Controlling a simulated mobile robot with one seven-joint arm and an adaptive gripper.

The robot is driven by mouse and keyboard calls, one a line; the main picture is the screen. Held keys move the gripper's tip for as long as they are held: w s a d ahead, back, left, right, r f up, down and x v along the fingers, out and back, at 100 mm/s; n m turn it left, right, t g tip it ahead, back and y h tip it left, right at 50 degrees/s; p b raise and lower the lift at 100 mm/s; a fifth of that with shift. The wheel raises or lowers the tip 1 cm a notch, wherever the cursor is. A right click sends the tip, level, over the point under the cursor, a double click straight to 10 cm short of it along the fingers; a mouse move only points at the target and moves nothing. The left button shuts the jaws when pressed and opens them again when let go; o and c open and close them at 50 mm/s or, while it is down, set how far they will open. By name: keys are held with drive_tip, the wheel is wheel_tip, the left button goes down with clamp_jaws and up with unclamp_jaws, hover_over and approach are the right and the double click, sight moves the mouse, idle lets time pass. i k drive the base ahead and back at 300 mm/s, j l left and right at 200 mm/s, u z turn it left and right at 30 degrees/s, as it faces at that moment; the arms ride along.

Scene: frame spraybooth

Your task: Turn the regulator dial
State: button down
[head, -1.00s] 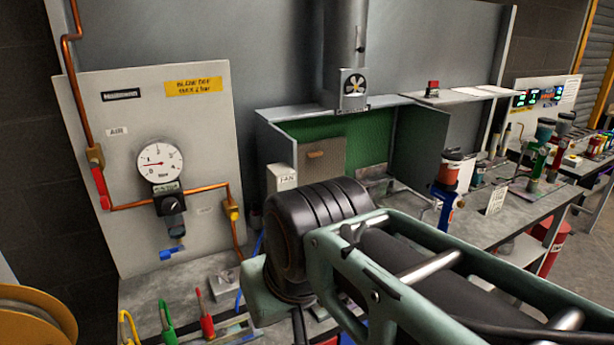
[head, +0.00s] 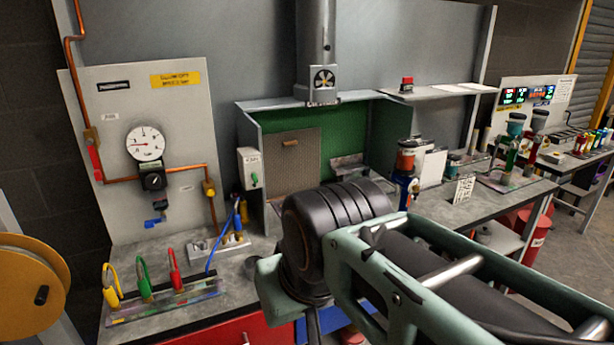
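The regulator dial is a dark knob (head: 153,181) under the round white pressure gauge (head: 145,143). Both are on the pale panel (head: 195,130) at the left of the head view, on a copper pipe line. A small blue valve handle (head: 154,222) hangs below the dial. My arm crosses the lower right and middle of the view, right of the panel and well apart from the dial. My gripper itself is not visible.
Yellow, green and red fittings (head: 144,285) stand on a rack at the bench's front left. A gold reel (head: 30,290) is at the far left. A booth with a green back (head: 345,150) stands behind my arm. The bench below the panel (head: 150,255) has some clear room.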

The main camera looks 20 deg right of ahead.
sight(152, 180)
drive_tip(key=k+l+z, duration=0.15)
drive_tip(key=k+l, duration=0.3)
drive_tip(key=k, duration=0.15)
drive_tip(key=z, duration=1.35)
drive_tip(key=u, duration=1.95)
drive_tip(key=i+l, duration=0.15)
drive_tip(key=i, duration=0.2)
drive_tip(key=i+l+u, duration=0.1)
drive_tip(key=i, duration=0.8)
drive_tip(key=j+u, duration=0.05)
